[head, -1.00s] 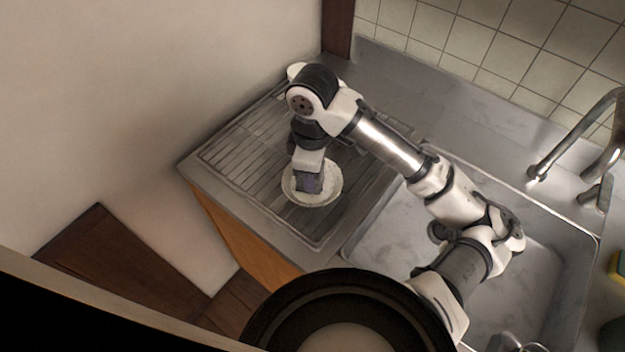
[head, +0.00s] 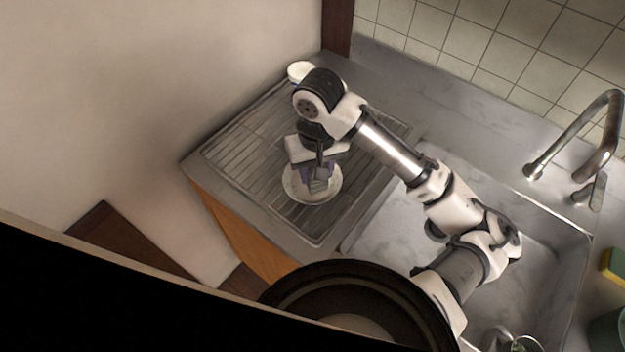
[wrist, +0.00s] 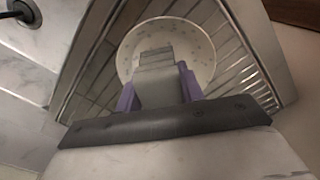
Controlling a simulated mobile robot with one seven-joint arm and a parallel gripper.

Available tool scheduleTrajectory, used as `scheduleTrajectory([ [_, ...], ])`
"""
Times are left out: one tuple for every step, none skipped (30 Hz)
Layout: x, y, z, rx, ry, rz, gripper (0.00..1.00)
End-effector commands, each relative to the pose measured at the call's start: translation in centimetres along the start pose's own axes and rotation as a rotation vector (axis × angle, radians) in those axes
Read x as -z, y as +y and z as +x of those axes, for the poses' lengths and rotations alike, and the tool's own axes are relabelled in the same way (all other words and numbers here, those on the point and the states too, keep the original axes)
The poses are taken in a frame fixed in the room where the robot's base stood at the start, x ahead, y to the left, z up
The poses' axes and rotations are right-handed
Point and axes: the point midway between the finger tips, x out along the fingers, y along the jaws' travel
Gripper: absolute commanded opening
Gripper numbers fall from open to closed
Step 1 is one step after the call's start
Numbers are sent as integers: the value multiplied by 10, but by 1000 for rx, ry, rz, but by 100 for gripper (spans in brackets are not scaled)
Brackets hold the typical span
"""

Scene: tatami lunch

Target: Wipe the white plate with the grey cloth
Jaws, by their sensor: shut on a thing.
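The white plate (head: 298,192) lies on the ribbed metal drainboard left of the sink. It also shows in the wrist view (wrist: 196,42), with small dark specks on it. My gripper (head: 318,182) points down over the plate, its purple fingers (wrist: 186,84) at either side of the grey cloth. The grey cloth (wrist: 157,68) is held between the fingers and reaches over the plate's middle. In the head view the cloth (head: 319,185) is a small grey patch. I cannot tell whether it touches the plate.
A small white dish (head: 299,70) stands at the drainboard's back corner. The steel sink (head: 545,250) with its faucet (head: 600,130) is to the right. A yellow sponge (head: 613,265) lies at the right edge. A wall (head: 130,100) bounds the left side.

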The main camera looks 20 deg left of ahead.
Motion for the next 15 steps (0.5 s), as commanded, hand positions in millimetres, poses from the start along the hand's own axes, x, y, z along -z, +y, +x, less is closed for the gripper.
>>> scheduleTrajectory([
  [0, 0, 0, 0, 0, -1, 20],
  [0, 0, 0, 0, 0, -1, 20],
  [0, 0, 0, 0, 0, -1, 20],
  [0, 0, 0, 0, 0, -2, 20],
  [0, 0, 0, 0, 0, -7, 20],
  [0, 0, 0, 0, 0, -21, 20],
  [0, 0, 1, 0, 0, -41, 20],
  [0, 0, 1, 0, 0, -69, 20],
  [1, -1, 2, 0, 0, -117, 20],
  [1, -1, 2, -1, 0, -159, 20],
  [2, -1, 2, -1, 1, -203, 20],
  [2, -1, 2, -1, 1, -262, 20],
  [2, -1, 2, -1, 1, -305, 20],
  [2, -1, 2, -1, 1, -348, 20],
  [3, -1, 2, -1, 0, -406, 20],
])
